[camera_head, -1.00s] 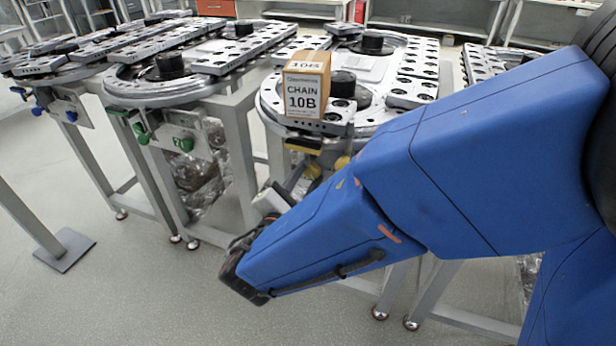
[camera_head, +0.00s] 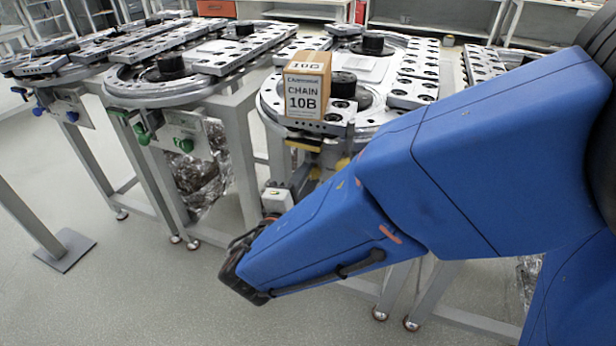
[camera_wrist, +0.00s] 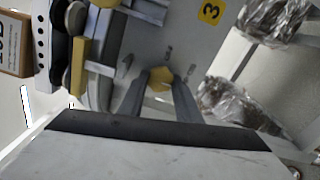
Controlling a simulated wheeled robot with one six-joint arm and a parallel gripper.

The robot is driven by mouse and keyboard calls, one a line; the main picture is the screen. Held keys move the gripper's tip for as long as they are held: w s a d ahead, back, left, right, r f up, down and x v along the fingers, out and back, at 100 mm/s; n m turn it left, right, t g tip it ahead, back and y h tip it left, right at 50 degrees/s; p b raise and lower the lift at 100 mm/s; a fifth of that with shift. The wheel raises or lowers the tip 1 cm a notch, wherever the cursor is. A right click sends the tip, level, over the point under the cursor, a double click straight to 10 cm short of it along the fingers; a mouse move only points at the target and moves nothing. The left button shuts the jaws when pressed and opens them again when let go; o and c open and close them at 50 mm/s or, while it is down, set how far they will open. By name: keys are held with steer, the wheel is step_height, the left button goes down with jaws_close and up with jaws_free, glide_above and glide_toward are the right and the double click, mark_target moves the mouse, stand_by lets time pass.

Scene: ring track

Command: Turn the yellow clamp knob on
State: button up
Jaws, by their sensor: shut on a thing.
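The yellow clamp knob (camera_wrist: 160,79) is on a grey panel in the wrist view. My gripper (camera_wrist: 160,92) has one finger on each side of it and is shut on it. In the head view, my gripper (camera_head: 301,180) reaches the front of the near ring track, below the chain box. There the held knob is mostly hidden by my arm and gripper. A second yellow knob (camera_head: 343,163) shows beside my arm. Part of a yellow round piece (camera_wrist: 106,3) also shows at the top of the wrist view.
A cardboard box marked CHAIN 10B (camera_head: 307,85) stands on the ring track (camera_head: 386,112) above my gripper. A yellow bar (camera_wrist: 78,66) and a yellow label with a 3 (camera_wrist: 211,11) are near the knob. Neighbouring track (camera_head: 140,92) is to the left; floor in front is clear.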

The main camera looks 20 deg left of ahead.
steer(key=shift+f, duration=0.1)
steer(key=o, duration=1.1)
steer(key=shift+c, duration=0.2)
steer(key=s+a, duration=0.1)
steer(key=s, duration=1.6)
steer(key=shift+s+a, duration=0.15)
steer(key=shift+s, duration=0.05)
